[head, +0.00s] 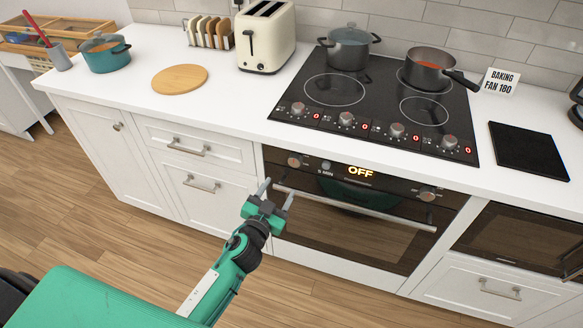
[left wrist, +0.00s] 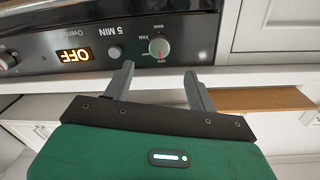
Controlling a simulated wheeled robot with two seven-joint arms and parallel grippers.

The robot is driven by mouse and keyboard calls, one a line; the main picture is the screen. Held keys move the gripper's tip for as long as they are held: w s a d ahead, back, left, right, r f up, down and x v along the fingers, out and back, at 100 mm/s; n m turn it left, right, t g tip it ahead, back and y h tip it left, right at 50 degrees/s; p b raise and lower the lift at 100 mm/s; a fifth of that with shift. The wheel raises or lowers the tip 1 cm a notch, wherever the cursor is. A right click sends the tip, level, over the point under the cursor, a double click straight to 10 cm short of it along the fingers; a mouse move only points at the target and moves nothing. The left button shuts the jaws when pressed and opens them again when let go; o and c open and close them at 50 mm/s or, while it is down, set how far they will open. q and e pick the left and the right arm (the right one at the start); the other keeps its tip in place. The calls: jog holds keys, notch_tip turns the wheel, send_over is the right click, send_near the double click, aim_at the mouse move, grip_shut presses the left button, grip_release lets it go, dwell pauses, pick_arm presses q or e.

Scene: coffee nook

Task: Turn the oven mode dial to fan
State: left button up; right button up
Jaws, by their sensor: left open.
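The oven (head: 345,225) is set in the counter front below the hob, and its display (head: 361,172) reads OFF. The mode dial (head: 294,160) is the round knob at the left end of its panel. In the left wrist view the dial (left wrist: 160,47) shows upside down, with OFF, FAN and BAKE around it; its red mark appears to be by OFF. My left gripper (head: 278,188) is open and empty, in front of the panel just below the dial. In the left wrist view its fingertips (left wrist: 158,69) are on either side of the dial's line, apart from it. My right gripper is not in view.
A small knob (left wrist: 115,52) marked 5 MIN sits beside the dial. The oven handle (head: 350,208) runs below the panel near my left gripper. Another knob (head: 427,193) is at the panel's right end. A sign (head: 501,82) on the counter reads BAKING FAN 180.

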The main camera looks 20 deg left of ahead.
aim_at(293, 164)
pick_arm(q)
jog(key=w, duration=0.5)
jog(key=w+p, duration=0.1)
jog(key=w, duration=0.2)
jog(key=shift+w+d, duration=0.1)
jog(key=shift+d, duration=0.3)
jog(key=shift+w, duration=0.6)
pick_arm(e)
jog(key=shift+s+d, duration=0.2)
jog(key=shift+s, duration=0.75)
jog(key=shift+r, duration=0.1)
pick_arm(q)
jog(key=c, duration=1)
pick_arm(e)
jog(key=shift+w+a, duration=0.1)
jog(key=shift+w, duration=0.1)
